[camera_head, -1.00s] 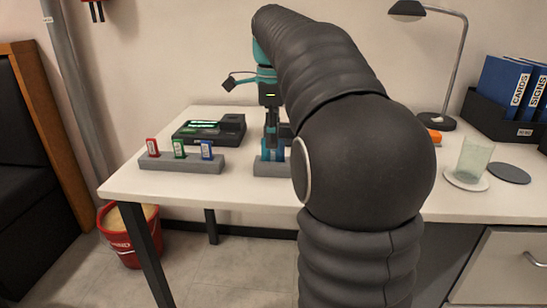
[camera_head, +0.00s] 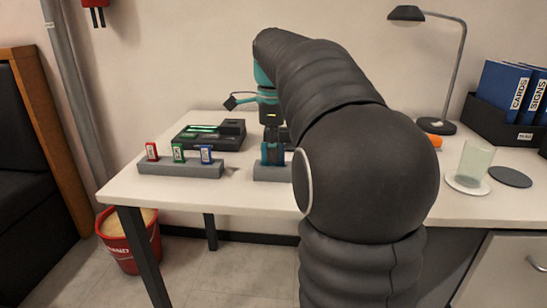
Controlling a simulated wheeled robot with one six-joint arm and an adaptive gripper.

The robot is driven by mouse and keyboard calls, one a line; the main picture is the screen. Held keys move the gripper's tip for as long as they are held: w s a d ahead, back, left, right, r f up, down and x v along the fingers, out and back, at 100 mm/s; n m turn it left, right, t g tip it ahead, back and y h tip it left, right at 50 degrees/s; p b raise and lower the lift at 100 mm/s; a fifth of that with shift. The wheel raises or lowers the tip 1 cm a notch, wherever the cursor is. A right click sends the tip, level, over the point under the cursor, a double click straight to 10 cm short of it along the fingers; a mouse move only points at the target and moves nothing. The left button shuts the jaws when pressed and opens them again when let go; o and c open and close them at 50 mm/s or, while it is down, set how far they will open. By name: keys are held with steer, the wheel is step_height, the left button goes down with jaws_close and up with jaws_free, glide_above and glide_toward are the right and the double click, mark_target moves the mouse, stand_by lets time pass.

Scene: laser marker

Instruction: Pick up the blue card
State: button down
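A small blue card (camera_head: 206,154) stands upright in the right slot of a grey holder (camera_head: 180,169) on the left of the white desk. A green card (camera_head: 178,153) and a red card (camera_head: 152,152) stand to its left in the same holder. My gripper (camera_head: 272,157) points down at a second grey holder (camera_head: 268,174), to the right of the blue card and apart from it. Its teal-blue fingertips are small, and I cannot tell whether they are open or hold anything. My arm hides the right part of that holder.
A dark device (camera_head: 212,136) with a green-lit top stands behind the cards. A glass (camera_head: 475,160) on a coaster, a grey disc (camera_head: 510,177), a lamp (camera_head: 435,127) and binders (camera_head: 505,88) are at the right. The front left of the desk is clear.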

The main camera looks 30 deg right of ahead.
steer(key=shift+r, duration=0.45)
step_height(320, 180, up, 4)
steer(key=shift+f+p, duration=0.15)
steer(key=shift+p, duration=0.45)
steer(key=s+d+r, duration=0.6)
steer(key=s+d, duration=0.1)
steer(key=s, duration=0.2)
steer(key=shift+d+r+p, duration=0.2)
steer(key=shift+d+p, duration=0.15)
steer(key=shift+p, duration=0.05)
